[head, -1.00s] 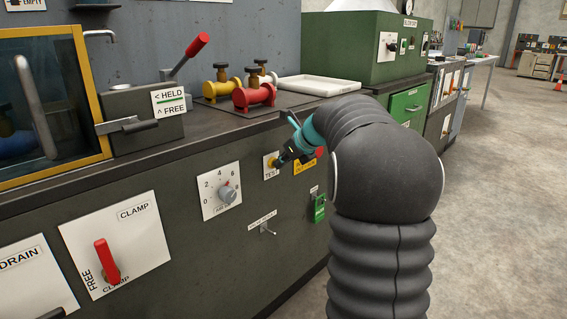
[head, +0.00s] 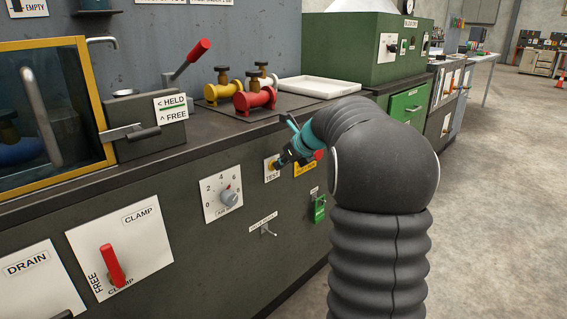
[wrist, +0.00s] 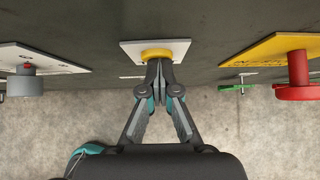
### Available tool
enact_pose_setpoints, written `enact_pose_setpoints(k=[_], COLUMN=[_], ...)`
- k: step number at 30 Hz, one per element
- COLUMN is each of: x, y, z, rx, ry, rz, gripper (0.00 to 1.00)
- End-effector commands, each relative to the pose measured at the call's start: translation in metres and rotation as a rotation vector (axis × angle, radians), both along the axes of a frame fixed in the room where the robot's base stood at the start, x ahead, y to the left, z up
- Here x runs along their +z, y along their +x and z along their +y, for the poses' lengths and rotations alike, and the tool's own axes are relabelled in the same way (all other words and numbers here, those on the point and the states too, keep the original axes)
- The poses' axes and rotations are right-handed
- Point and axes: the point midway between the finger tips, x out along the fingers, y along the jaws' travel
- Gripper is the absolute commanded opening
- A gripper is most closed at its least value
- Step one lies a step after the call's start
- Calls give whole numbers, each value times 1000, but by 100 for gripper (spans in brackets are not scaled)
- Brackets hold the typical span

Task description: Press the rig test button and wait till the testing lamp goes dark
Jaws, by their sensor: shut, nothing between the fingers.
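The test button is a yellow round button on a white plate (head: 268,171) marked TEST, on the dark green bench front. In the wrist view the yellow button (wrist: 157,54) is straight ahead of my fingertips. My gripper (head: 281,161) is shut and empty, and its tips (wrist: 157,66) are at the button's face. They seem to touch it, but I cannot tell whether it is pushed in. The gripper covers part of the button in the head view. I cannot make out a lit testing lamp in either view.
A red knob on a yellow plate (wrist: 270,50) is right of the button. A grey dial (head: 229,197) is to its left. A red clamp lever (head: 112,264) is at lower left. Floor at the right is clear.

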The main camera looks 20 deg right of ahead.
Motion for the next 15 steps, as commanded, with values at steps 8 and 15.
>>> enact_pose_setpoints(k=[8,15], x=[21,53], y=[-36,-70], z=[-17,-35], rx=[-1,-9], ry=[-3,-3], rz=[-3,-2], gripper=[0,0])
